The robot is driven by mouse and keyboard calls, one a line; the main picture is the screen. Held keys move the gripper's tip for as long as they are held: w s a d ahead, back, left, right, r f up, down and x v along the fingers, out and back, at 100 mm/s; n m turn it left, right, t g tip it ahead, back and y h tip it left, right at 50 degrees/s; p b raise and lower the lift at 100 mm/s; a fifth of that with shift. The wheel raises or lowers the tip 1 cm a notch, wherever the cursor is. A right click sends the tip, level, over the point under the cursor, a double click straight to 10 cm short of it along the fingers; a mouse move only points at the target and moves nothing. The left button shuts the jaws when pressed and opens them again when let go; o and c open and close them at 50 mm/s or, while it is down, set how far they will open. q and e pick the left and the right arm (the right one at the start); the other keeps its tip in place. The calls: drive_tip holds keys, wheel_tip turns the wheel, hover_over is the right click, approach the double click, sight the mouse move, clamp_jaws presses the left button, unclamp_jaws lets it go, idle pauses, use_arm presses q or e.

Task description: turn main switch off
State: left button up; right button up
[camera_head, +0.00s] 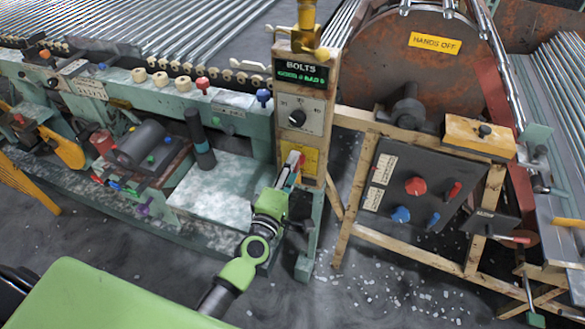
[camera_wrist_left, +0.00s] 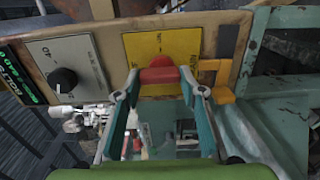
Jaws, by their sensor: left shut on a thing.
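The red switch handle (camera_head: 296,158) sits on a yellow plate (camera_head: 312,163) low on the wooden post, under the BOLTS sign. In the left wrist view the red handle (camera_wrist_left: 160,75) sticks out towards me from the yellow plate (camera_wrist_left: 135,47). My left gripper (camera_head: 289,175) reaches up to the plate. In the left wrist view its fingers (camera_wrist_left: 161,82) stand on both sides of the red handle and are shut on it. Small lettering on the plate is unreadable. My right gripper is not in view.
A grey panel with a black knob (camera_head: 297,117) sits above the plate. An orange bracket (camera_wrist_left: 220,82) is close on the right in the wrist view. A dark panel (camera_head: 415,190) with red and blue knobs stands right. A greenish machine bench (camera_head: 215,190) stands left.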

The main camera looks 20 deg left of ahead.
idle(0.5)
use_arm(q)
drive_tip(key=o, duration=1.1)
drive_tip(key=s, duration=1.2)
drive_tip(key=shift+a, duration=0.25)
